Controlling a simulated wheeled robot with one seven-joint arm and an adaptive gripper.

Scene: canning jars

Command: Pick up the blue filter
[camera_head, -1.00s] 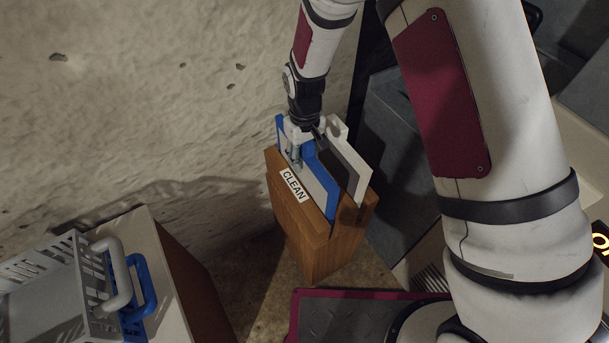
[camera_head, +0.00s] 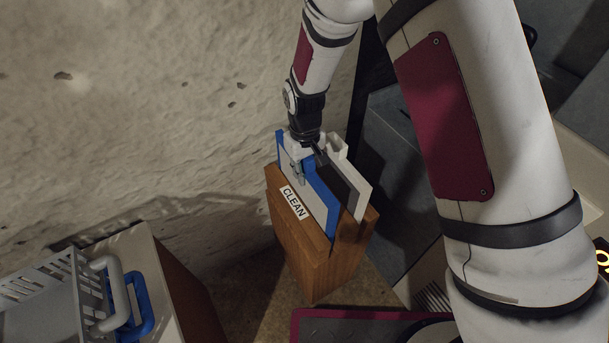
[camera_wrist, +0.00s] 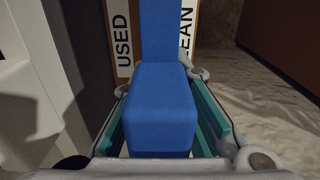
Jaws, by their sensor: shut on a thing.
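The blue filter (camera_head: 322,201) has a blue frame and a pale panel. In the head view it stands upright in the wooden box (camera_head: 307,253), in the slot next to the CLEAN label (camera_head: 293,202). My gripper (camera_head: 300,165) is at its top edge, shut on it. In the wrist view the blue grip block of the filter (camera_wrist: 161,108) sits between the two teal-padded fingers, and a blue strip runs on beyond it. The filter's lower part is hidden inside the box.
A white filter with a dark panel (camera_head: 345,186) stands in the box just right of the blue one. In the wrist view, a USED label (camera_wrist: 124,42) shows on the box. A crate with grey and blue handles (camera_head: 38,295) is at lower left. A rough wall stands behind.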

